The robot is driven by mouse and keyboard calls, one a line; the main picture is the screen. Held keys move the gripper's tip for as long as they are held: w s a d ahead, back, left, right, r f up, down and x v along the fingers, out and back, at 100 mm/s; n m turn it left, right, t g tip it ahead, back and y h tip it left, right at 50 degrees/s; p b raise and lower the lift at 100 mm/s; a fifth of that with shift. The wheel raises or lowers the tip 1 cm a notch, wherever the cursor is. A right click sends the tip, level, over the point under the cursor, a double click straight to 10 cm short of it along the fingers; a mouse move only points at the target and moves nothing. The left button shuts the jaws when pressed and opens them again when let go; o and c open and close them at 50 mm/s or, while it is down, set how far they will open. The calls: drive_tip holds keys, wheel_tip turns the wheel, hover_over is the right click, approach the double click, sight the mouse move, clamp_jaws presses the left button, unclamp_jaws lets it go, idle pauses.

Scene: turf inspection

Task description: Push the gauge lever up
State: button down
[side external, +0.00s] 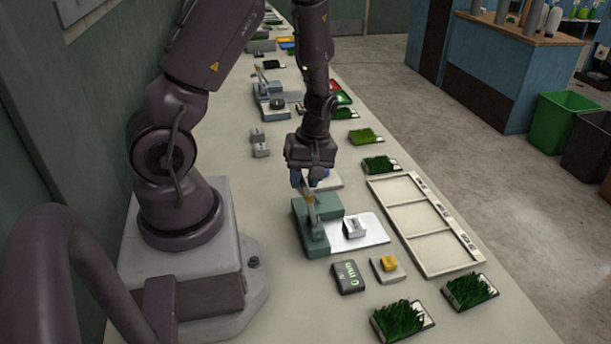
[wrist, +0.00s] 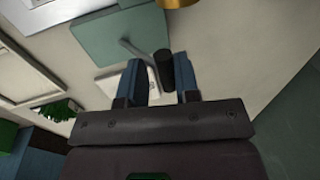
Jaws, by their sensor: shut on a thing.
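The gauge (side external: 336,204) is a green-grey block with a white plate (side external: 374,234) on its right side. Its lever stands up at the left part of the gauge. In the wrist view the lever (wrist: 137,49) is a thin grey rod ending in a dark cylindrical handle (wrist: 163,69). My gripper (side external: 309,184) points down over the gauge at the lever's top. In the wrist view its blue fingers (wrist: 160,82) stand on both sides of the dark handle and are shut on it. The fingers partly hide the lever's upper end in the side view.
A small grey block (side external: 355,226) sits on the white plate. A dark display box (side external: 349,277) and a yellow-topped block (side external: 388,265) stand in front. A cream divided frame (side external: 418,240) lies to the right, with grass samples (side external: 402,320) nearby. Another gauge-like device (side external: 268,91) stands farther back.

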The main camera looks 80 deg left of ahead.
drive_tip(key=shift+s+f, duration=0.3)
drive_tip(key=shift+s, duration=0.4)
drive_tip(key=c, duration=1.1)
unclamp_jaws()
drive_tip(key=shift+w+r, duration=0.15)
drive_tip(key=shift+r, duration=0.15)
drive_tip(key=w+r, duration=0.3)
drive_tip(key=r, duration=0.9)
drive_tip(key=shift+r, duration=0.2)
